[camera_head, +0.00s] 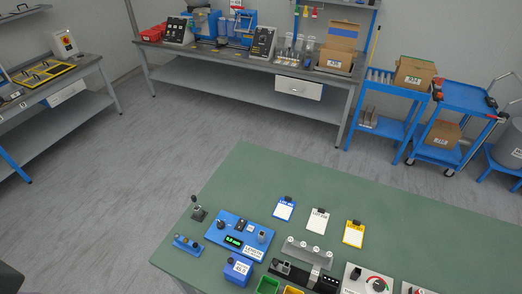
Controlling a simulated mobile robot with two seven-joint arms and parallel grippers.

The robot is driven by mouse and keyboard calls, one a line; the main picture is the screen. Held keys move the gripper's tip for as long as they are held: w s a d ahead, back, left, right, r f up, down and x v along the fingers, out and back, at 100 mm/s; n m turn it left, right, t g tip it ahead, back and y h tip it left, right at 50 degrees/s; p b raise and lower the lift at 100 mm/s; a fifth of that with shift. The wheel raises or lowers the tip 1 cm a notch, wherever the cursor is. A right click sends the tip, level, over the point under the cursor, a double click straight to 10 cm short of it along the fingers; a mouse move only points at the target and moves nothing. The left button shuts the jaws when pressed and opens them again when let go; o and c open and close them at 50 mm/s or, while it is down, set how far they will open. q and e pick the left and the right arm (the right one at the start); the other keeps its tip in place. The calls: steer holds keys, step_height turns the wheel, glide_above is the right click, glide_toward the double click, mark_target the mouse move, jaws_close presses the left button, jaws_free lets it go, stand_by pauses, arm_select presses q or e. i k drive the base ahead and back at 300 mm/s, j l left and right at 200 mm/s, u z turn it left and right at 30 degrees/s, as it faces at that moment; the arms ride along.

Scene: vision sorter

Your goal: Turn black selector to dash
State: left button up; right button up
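On the green table (300,190) in front of me, a light grey panel (352,284) stands at the front edge. It carries a small black knob (356,273) and a round dial with red and green marks (378,284). A second light panel (418,289) with dark and red parts is cut off by the bottom edge. Which part is the black selector, and where its dash mark lies, is too small to tell. Neither of my grippers is in view.
A blue device (240,235) with a green display, a blue box (238,270), a grey rack (308,251) and small bins (267,285) crowd the front of the table. Three clipboards (317,221) lie behind them. The table's back and right are clear.

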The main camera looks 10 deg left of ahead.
mark_target(220, 224)
steer(key=u, duration=0.7)
steer(key=i+j+z, duration=0.1)
steer(key=i+j, duration=0.15)
steer(key=j, duration=0.15)
steer(key=i+j+u, duration=0.25)
steer(key=i+u, duration=0.3)
steer(key=k, duration=0.1)
